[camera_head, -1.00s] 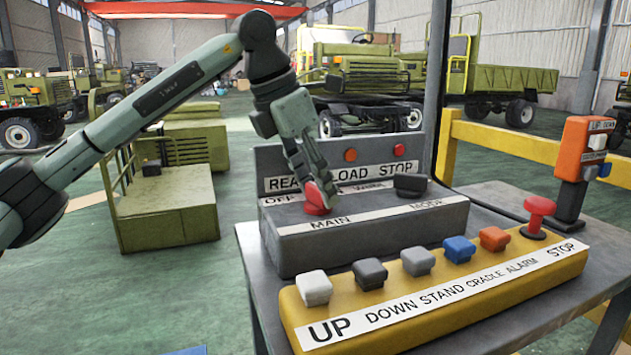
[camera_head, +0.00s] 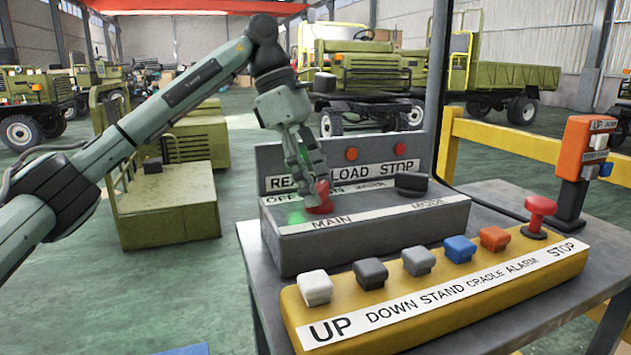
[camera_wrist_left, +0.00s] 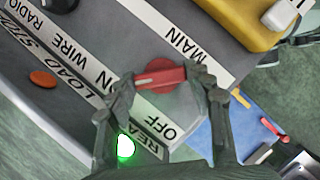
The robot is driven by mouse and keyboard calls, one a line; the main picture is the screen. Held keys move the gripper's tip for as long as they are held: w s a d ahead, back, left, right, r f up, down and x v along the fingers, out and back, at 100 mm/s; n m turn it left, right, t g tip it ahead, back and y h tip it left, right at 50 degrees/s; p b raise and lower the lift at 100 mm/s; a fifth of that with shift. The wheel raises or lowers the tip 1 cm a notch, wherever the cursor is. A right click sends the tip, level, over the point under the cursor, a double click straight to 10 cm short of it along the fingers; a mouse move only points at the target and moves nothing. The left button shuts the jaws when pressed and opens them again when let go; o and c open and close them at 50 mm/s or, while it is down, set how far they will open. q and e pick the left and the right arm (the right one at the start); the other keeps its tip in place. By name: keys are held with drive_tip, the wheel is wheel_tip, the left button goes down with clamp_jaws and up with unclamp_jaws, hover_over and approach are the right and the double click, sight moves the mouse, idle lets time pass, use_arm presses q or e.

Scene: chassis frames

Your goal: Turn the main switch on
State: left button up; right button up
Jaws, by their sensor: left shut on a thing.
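The main switch is a red rotary knob (camera_head: 320,207) on the grey control box (camera_head: 375,238), above the MAIN label. In the left wrist view the knob (camera_wrist_left: 160,74) has a raised bar lying crosswise between my fingers. My left gripper (camera_head: 313,188) reaches down from the left and is shut on this knob; its fingers (camera_wrist_left: 166,88) sit at the two ends of the bar. The OFF and ON labels lie beside it, partly covered. A green lamp (camera_wrist_left: 125,147) by the READY label glows. My right gripper is not in view.
A black MODE knob (camera_head: 411,184) stands right of the switch. A yellow button panel (camera_head: 440,305) with several buttons and a red STOP mushroom (camera_head: 540,212) lies in front. An orange pendant (camera_head: 585,148) stands at the right. Open floor lies left of the table.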

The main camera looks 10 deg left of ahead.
use_arm(q)
drive_tip(key=shift+m, duration=0.6)
drive_tip(key=o, duration=1.1)
drive_tip(key=shift+g, duration=0.3)
drive_tip(key=shift+o, duration=0.2)
drive_tip(key=shift+r, duration=0.15)
drive_tip(key=v, duration=1.1)
drive_tip(key=shift+r, duration=0.4)
drive_tip(key=shift+f, duration=0.1)
